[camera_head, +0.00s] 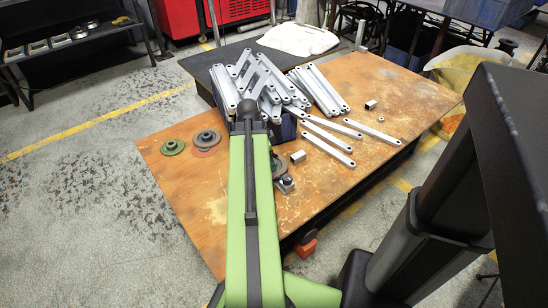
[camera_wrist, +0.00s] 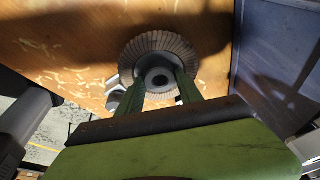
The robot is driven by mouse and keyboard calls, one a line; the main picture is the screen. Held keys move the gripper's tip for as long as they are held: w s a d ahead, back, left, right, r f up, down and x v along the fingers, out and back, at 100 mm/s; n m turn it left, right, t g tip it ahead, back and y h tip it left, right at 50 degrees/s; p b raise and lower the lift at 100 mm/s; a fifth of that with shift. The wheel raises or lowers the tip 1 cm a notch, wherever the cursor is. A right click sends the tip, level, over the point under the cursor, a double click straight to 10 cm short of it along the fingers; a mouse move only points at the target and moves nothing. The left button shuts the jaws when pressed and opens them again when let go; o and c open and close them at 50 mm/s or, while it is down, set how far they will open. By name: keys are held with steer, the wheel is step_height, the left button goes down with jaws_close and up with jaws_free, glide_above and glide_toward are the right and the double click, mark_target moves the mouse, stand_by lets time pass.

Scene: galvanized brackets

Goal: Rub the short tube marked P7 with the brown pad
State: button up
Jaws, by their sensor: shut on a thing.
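My gripper is low over the table; in the wrist view its green fingers (camera_wrist: 160,92) close on the round dark hub of a grey ridged disc (camera_wrist: 160,47). Part of a similar disc (camera_head: 281,166) shows beside my arm in the head view; my fingertips are hidden there. A short silver square tube (camera_head: 298,157) lies right of my arm, and another short piece (camera_head: 371,104) lies farther back right. I can read no P7 mark on either. A reddish-brown round pad (camera_head: 207,152) shows partly under a grey disc (camera_head: 206,138) at left. Whether it is the brown pad I cannot tell.
Long galvanized brackets (camera_head: 320,88) are piled at the back, with several loose ones on the right. A blue bin (camera_wrist: 280,60) stands close right of my gripper. A green disc (camera_head: 173,147) lies at left. The table's (camera_head: 180,190) front left is clear.

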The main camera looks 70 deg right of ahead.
steer(key=shift+w+a, duration=0.35)
steer(key=shift+a, duration=0.25)
steer(key=shift+r, duration=0.1)
step_height(320, 180, up, 6)
steer(key=p, duration=0.6)
steer(key=shift+d, duration=0.1)
step_height(320, 180, up, 3)
steer(key=p, duration=0.3)
steer(key=shift+s, duration=0.1)
